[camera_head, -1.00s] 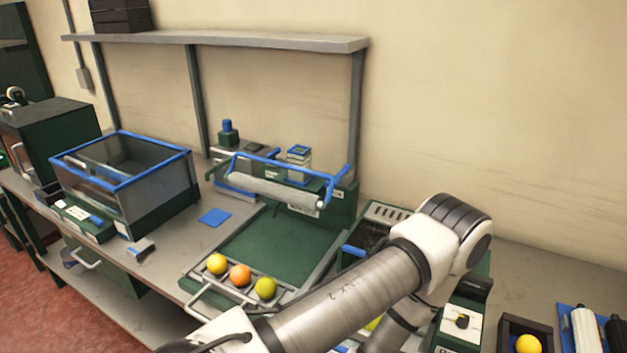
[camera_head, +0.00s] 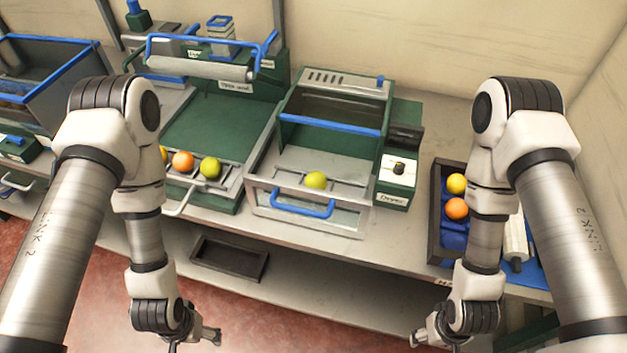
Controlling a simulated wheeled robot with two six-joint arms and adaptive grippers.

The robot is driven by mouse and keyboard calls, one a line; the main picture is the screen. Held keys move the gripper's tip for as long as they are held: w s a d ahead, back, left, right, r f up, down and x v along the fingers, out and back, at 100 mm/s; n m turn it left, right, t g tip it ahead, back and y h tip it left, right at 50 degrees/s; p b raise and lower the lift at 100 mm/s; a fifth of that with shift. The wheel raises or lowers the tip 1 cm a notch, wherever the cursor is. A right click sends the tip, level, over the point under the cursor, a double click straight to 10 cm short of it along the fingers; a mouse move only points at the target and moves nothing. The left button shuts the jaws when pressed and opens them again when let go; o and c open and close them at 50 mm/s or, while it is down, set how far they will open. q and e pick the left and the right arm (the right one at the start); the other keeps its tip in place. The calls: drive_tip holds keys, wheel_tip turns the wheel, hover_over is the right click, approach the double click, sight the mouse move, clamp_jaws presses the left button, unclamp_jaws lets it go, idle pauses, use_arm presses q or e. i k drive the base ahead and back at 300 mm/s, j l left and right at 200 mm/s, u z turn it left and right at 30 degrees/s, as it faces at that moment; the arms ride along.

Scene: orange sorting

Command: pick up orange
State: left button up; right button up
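An orange fruit (camera_head: 182,162) sits in a row on the metal front rack of the left green station. Another orange fruit (camera_head: 456,208) lies in a dark crate (camera_head: 436,225) at right, in front of a yellow one (camera_head: 456,183). My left gripper (camera_head: 212,336) and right gripper (camera_head: 416,338) hang low in front of the bench, away from the fruit. Their finger openings are too small to read.
A blue-rimmed bin (camera_head: 60,75) stands at far left. A dark empty tray (camera_head: 229,258) lies on the lower shelf. Bare bench lies left of the crate.

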sight(315, 179)
drive_tip(key=k+j+z, duration=0.1)
drive_tip(key=j+z, duration=0.25)
drive_tip(key=k+j+z, duration=0.1)
drive_tip(key=j+z, duration=0.25)
drive_tip(key=k+j+z, duration=0.15)
drive_tip(key=j+z, duration=0.2)
